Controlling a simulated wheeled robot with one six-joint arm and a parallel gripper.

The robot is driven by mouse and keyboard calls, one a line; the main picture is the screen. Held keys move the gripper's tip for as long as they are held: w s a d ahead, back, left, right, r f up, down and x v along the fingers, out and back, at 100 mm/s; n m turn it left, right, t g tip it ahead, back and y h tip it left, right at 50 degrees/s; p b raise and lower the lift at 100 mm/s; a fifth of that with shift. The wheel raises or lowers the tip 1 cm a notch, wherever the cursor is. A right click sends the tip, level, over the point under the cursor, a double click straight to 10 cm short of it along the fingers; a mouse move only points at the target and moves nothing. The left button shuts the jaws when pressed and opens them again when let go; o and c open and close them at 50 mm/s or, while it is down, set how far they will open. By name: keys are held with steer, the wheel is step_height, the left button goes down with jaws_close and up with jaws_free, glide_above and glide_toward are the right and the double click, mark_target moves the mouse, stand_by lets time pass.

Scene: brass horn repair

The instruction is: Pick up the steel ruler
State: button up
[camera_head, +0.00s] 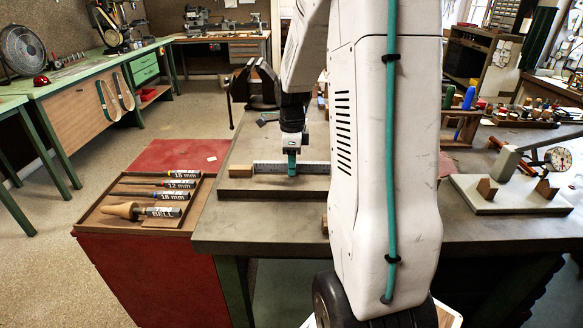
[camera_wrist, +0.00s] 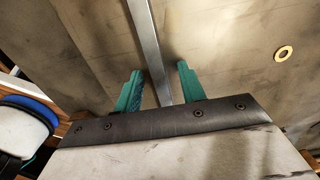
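The steel ruler (camera_head: 268,167) lies left to right across a wooden board (camera_head: 270,185) on the bench in the head view. A small wood block (camera_head: 241,171) is at its left end, and my arm hides its right part. My gripper (camera_head: 291,168) points down at the ruler. In the wrist view my gripper (camera_wrist: 159,72) is open, its two teal fingers on either side of the ruler (camera_wrist: 149,42). A gap shows between the ruler and each finger. The ruler's near end is hidden behind the gripper's dark body.
A tool tray (camera_head: 110,222) with labelled mandrels sits on a red cabinet (camera_head: 160,270) at left. A dark vise (camera_head: 256,85) stands behind the board. A pale plate (camera_head: 510,205) with wooden supports is at right. A brass-coloured ring (camera_wrist: 284,53) lies right of the ruler in the wrist view.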

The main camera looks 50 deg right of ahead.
jaws_close()
step_height(320, 180, up, 10)
stand_by(0.6)
